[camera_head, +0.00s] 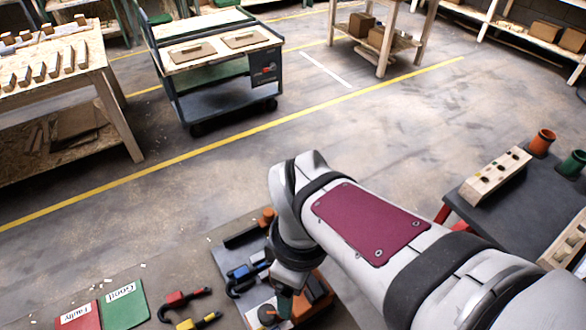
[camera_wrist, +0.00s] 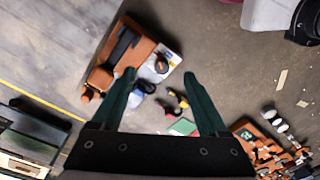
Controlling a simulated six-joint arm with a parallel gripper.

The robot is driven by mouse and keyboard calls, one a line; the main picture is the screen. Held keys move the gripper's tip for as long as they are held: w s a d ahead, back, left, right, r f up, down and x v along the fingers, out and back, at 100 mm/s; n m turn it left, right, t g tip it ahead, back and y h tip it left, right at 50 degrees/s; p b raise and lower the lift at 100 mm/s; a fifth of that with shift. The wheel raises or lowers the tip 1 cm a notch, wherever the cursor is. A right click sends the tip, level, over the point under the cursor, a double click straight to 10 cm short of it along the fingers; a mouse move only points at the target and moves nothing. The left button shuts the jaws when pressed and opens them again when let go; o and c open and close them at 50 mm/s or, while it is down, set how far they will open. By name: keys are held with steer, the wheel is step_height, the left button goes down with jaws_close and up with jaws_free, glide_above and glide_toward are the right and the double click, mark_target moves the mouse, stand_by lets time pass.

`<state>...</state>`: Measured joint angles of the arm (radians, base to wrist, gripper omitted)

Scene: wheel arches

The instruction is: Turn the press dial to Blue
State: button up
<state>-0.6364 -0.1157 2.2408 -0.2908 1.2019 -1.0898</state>
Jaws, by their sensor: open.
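The press (camera_wrist: 125,58) is an orange-brown block with a black part and a white panel (camera_wrist: 172,62) in the wrist view. A small dark round dial (camera_wrist: 161,65) sits on that panel; its colour marks are too small to read. In the head view the dial (camera_head: 268,314) shows near the bottom edge, partly beside my gripper (camera_head: 285,302). My gripper's two green fingers (camera_wrist: 159,75) are spread apart and empty in the wrist view. The dial appears between and just beyond their tips, with no visible contact.
Red "Faulty" (camera_head: 80,317) and green "Good" (camera_head: 124,303) mats lie at the lower left. A red-and-black piece (camera_head: 183,300), a yellow one (camera_head: 198,322) and a blue one (camera_head: 247,270) lie near the press. A dark table (camera_head: 510,222) with cups stands right.

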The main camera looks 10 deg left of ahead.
mark_target(266, 312)
steer(key=a+f+n, duration=0.1)
steer(key=a+n, duration=0.5)
steer(key=shift+n, duration=0.3)
steer(key=f, duration=1.6)
steer(key=shift+s+d, duration=0.1)
steer(key=shift+s, duration=0.1)
jaws_close()
